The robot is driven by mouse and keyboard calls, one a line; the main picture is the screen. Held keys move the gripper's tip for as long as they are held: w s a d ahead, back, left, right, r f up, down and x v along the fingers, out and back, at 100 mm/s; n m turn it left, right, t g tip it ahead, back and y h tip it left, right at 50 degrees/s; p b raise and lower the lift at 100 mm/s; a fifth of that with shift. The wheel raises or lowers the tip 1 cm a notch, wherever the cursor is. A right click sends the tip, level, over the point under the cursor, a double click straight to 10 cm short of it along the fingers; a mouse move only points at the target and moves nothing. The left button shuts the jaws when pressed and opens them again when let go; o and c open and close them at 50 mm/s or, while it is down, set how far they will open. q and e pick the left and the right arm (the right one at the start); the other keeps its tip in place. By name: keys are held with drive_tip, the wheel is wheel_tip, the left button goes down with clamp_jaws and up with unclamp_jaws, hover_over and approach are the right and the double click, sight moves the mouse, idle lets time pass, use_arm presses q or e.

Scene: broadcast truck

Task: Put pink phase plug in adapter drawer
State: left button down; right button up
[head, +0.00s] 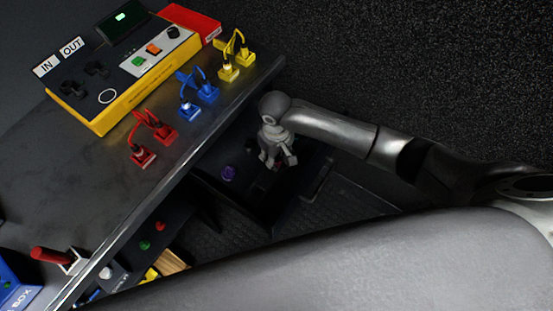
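The open adapter drawer (213,188) juts out below the edge of the bench. My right gripper (277,160) reaches down over the drawer's right part, with its fingers spread apart. A small reddish-pink spot (280,167) shows just below and between the fingers. It may be the pink phase plug, but it is too small and too hidden to be sure. A purple plug (229,173) lies in the drawer to the left of the gripper. My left gripper is not in view.
The bench (70,185) carries a yellow box (125,85) with knobs, and red (154,136), blue (197,92) and yellow (236,56) cabled connectors along its edge. Another low compartment (160,240) holds red, green and yellow pieces. Dark carpet (400,60) lies clear to the right.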

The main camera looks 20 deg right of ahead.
wheel_tip(320, 180, up, 11)
drive_tip(key=p, duration=0.1)
drive_tip(key=shift+w+a+f, duration=0.1)
